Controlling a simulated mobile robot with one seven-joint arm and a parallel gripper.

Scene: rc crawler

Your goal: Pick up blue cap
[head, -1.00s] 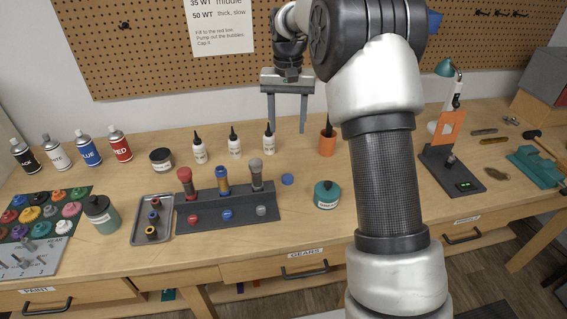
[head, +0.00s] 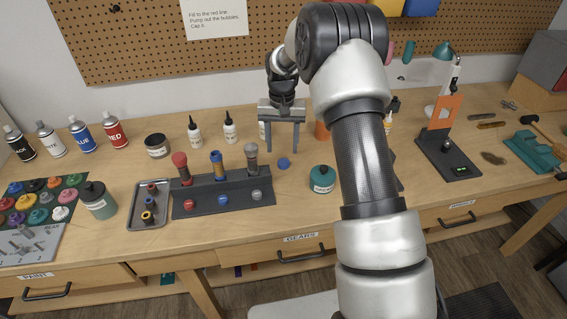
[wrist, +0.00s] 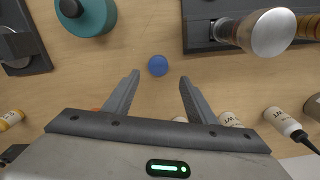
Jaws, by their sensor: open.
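A small round blue cap (head: 284,163) lies flat on the wooden workbench, just right of the dark shock rack. In the wrist view the blue cap (wrist: 158,66) sits centred between the fingertips and slightly beyond them. My gripper (head: 280,148) is open and empty, pointing down above the cap, with its fingers apart on either side. In the wrist view my gripper (wrist: 160,77) shows no contact with the cap. Another blue disc (head: 225,199) sits on the front of the rack.
The dark rack (head: 180,208) with upright shocks stands left of the cap. A teal jar (head: 322,180) stands to its right. White bottles (head: 230,129) stand behind to the left. A metal tray (head: 135,218) lies further left. Bare wood surrounds the cap.

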